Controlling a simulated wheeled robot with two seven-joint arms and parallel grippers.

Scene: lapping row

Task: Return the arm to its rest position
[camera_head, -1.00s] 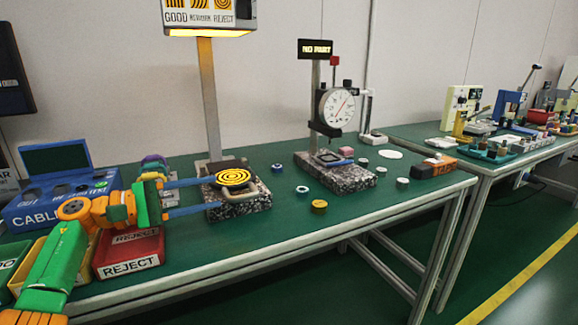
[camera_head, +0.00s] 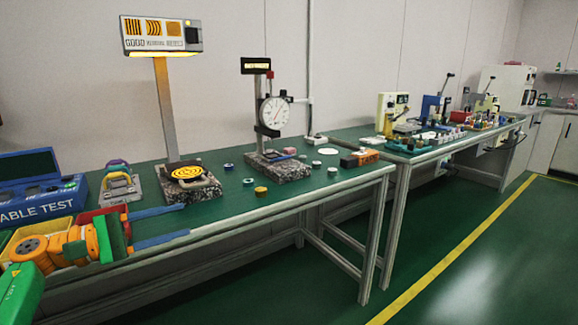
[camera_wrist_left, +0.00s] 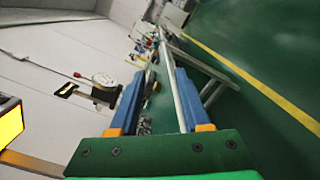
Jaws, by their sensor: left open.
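My left gripper (camera_head: 188,226) comes in from the left of the head view, over the front edge of the near table (camera_head: 225,217). Its two blue fingers are spread apart with nothing between them, and they also show open in the left wrist view (camera_wrist_left: 158,95). The green and orange left arm (camera_head: 60,255) reaches in from the bottom left corner. The black-speckled block with a yellow-and-black ringed disc (camera_head: 190,173) stands behind the fingers. My right gripper is not in view.
A blue cable tester (camera_head: 40,195) and a red bin (camera_head: 100,214) sit close to the arm. A dial gauge stand (camera_head: 272,112) and small round parts (camera_head: 261,191) stand farther right. The green floor (camera_head: 450,260) in front is clear.

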